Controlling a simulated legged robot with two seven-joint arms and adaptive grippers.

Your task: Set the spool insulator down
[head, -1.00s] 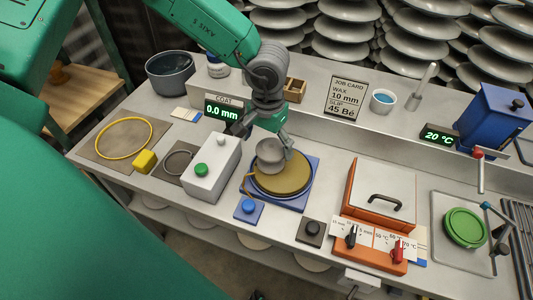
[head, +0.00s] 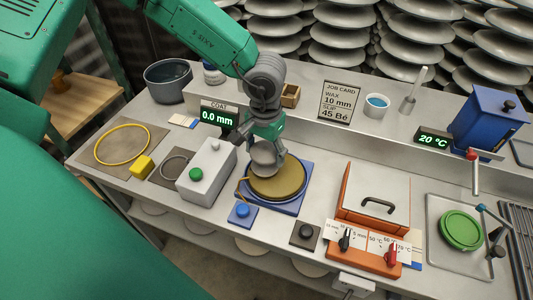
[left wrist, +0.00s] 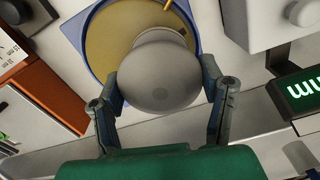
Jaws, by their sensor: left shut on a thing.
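The spool insulator (head: 265,162) is a grey, rounded piece, held in my left gripper (head: 262,143). In the left wrist view the insulator (left wrist: 158,75) sits between the two fingers (left wrist: 160,92), which touch its sides. It is over the left part of the round tan disc (head: 283,184) on a blue square base (head: 300,205). I cannot tell whether its underside touches the disc. The disc also shows behind it in the left wrist view (left wrist: 100,38). My right gripper is not in view.
A white box with a green button (head: 207,170) stands close left of the disc. A blue button (head: 242,211) is in front. An orange-sided box with a handle (head: 376,195) stands to the right. A display (head: 219,116) and a job card (head: 340,101) are behind.

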